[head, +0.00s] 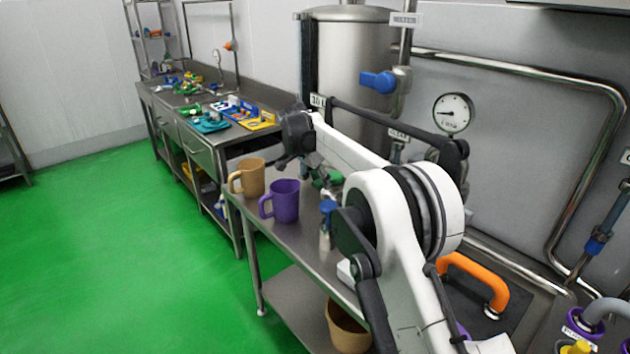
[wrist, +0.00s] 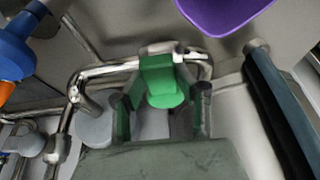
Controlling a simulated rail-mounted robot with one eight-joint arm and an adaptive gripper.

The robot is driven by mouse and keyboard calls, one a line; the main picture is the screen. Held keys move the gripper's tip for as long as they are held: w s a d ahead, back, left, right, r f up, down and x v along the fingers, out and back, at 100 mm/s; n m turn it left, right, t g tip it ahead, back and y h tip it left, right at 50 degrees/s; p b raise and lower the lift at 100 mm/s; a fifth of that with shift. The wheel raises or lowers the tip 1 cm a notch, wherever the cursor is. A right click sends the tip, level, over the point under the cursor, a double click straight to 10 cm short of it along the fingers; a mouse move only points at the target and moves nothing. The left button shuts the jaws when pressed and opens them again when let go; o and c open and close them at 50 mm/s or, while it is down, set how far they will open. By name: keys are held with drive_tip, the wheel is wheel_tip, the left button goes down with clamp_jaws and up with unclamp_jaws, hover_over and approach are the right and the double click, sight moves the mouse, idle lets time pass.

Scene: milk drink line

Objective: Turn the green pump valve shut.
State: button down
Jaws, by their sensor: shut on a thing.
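The green pump valve (wrist: 162,82) has a bright green handle on a shiny steel pipe, in the middle of the wrist view. In the head view a green part of it (head: 322,183) shows just below my gripper, partly hidden by my arm. My gripper (wrist: 162,105) has one finger on each side of the green handle and is shut on it. In the head view my gripper (head: 318,168) reaches down behind the purple mug. The far side of the handle and the exact contact are hidden.
A purple mug (head: 285,201) and a tan mug (head: 250,178) stand on the steel table (head: 300,239) close to my gripper. A blue-handled valve (head: 328,206) is nearby. A steel tank (head: 350,60) and pressure gauge (head: 453,113) stand behind. The green floor (head: 110,250) is clear.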

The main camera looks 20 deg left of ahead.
drive_tip(key=c, duration=1.3)
unclamp_jaws()
drive_tip(key=v, duration=1.2)
drive_tip(key=shift+a, duration=0.1)
